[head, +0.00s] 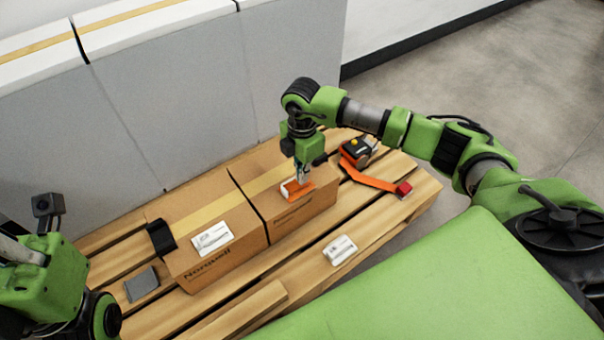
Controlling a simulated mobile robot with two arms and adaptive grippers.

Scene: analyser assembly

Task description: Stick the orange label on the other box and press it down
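Two brown cardboard boxes with tan tape stand side by side on a wooden pallet. The left box (190,259) carries a white label (213,238) on its top. The orange label (299,196), with a white patch beside it, is at the top of the right box (318,202), near its front edge. My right gripper (302,177) points down right over the orange label and seems to touch it. Its fingers are close together and small; whether they grip the label is unclear. My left arm shows at the lower left, without its fingertips.
An orange and black tool (357,150) with an orange strip (370,180) and a red piece (404,189) lies right of the boxes on the pallet (424,187). A white item (340,250) lies in front. A grey block (141,284) lies at left. Grey panels stand behind.

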